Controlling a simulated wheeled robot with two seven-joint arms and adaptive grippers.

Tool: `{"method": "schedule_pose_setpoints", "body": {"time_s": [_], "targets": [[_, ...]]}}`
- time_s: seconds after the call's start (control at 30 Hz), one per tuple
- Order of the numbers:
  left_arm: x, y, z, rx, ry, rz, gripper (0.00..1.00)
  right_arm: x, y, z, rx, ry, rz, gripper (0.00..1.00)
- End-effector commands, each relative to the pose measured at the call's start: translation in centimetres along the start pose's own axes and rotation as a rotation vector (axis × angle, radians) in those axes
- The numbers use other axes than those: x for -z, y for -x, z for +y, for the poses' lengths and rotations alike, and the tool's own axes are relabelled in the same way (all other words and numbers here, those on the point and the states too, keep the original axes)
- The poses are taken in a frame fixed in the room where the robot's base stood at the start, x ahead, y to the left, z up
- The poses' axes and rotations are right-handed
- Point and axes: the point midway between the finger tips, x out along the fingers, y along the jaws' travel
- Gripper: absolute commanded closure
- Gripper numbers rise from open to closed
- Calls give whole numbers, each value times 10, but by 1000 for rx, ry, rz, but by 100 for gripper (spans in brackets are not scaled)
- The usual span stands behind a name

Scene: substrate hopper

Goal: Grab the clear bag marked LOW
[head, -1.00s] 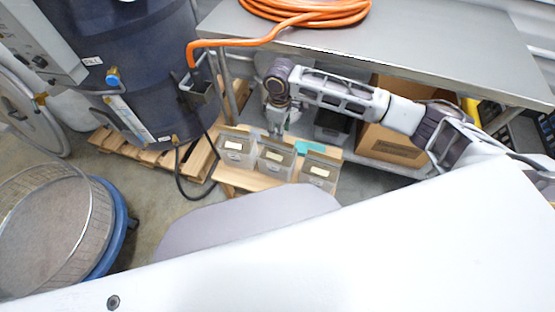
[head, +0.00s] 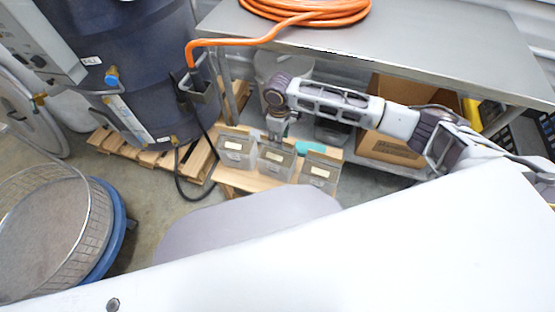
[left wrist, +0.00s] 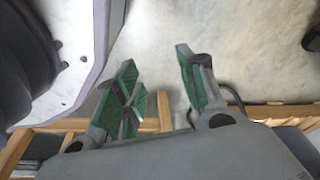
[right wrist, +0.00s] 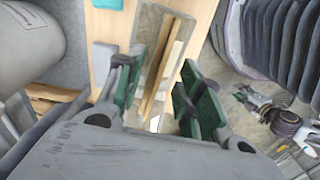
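Three clear bags with pale labels stand in a row on a low wooden bench (head: 226,180): a left bag (head: 236,153), a middle bag (head: 275,165) and a right bag (head: 318,175). The label words are too small to read. My right gripper (head: 275,138) points down just over the back of the middle bag. In the right wrist view it (right wrist: 166,78) is open, with a clear bag's brownish top edge (right wrist: 166,62) showing between its fingers; contact cannot be told. My left gripper (left wrist: 157,62) is open and empty over the floor, outside the head view.
A teal item (head: 303,147) lies behind the bags. A steel table (head: 420,45) with an orange hose (head: 305,12) overhangs behind. A cardboard box (head: 392,148) sits on its lower shelf. A dark drum (head: 135,70) on a pallet (head: 145,152) and a round sieve (head: 55,230) stand left.

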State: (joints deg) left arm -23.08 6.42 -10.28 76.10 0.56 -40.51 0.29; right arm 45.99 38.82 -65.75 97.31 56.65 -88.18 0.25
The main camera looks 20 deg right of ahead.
Motion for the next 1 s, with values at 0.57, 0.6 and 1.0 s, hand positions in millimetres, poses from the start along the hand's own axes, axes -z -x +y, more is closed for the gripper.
{"method": "schedule_pose_setpoints", "body": {"time_s": [0.57, 0.6, 1.0], "targets": [[25, 29, 11, -17, -1, -13, 60, 8, -43, 5, -1, 1, 0, 63], [26, 30, 12, -18, -1, -12, 60, 8, -45, 5, -1, 1, 0, 63], [27, 31, 12, -19, -2, -13, 60, 8, -47, 4, -1, 1, 0, 63]]}}
